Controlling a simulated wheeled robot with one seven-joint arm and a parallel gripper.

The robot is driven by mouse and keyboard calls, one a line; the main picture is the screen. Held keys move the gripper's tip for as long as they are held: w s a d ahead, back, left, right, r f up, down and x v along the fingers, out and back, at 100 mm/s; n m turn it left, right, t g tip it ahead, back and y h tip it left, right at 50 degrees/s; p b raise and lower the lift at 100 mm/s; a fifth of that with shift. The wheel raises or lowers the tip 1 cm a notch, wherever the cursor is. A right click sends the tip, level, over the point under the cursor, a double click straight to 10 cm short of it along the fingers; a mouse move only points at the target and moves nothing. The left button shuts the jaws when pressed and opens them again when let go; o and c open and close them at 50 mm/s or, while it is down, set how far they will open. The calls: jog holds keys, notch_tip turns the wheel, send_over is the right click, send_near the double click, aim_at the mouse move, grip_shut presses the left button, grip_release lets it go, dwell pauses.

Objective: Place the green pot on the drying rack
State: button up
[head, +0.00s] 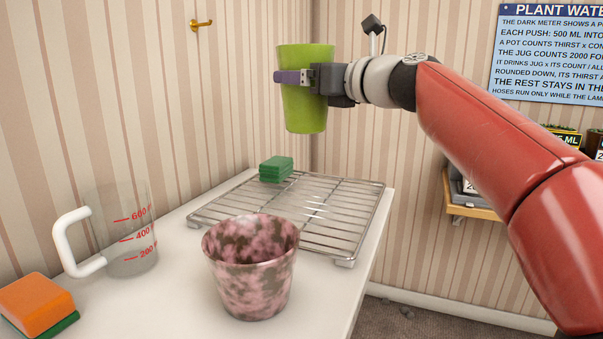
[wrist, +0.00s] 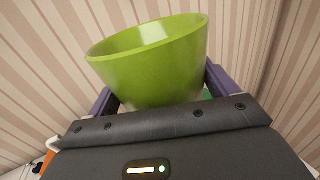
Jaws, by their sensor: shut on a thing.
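The green pot (head: 309,108) is held upright in the air by my gripper (head: 292,77), above the back of the counter. My gripper's purple fingers are shut around the pot's side. In the wrist view the pot (wrist: 152,65) sits between the two fingers (wrist: 160,92), its open rim toward the top. The wire drying rack (head: 335,212) lies on the counter below the pot, with clear space between them. A green sponge block (head: 276,169) is at the rack's back left corner. The rest of the rack is bare.
A pink and brown mottled pot (head: 250,268) stands in front of the rack. A clear measuring jug (head: 125,235) with a white handle is at left, near an orange and green sponge (head: 38,304). A brass hook (head: 201,25) and a sign (head: 552,50) are on the walls.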

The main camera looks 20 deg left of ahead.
notch_tip(320, 180, down, 17)
jog(key=b, duration=0.4)
jog(key=shift+r, duration=0.2)
jog(key=o, duration=1.2)
jog(key=shift+d, duration=0.1)
jog(key=b+v, duration=0.2)
jog(key=v, duration=1)
jog(key=shift+f, duration=0.1)
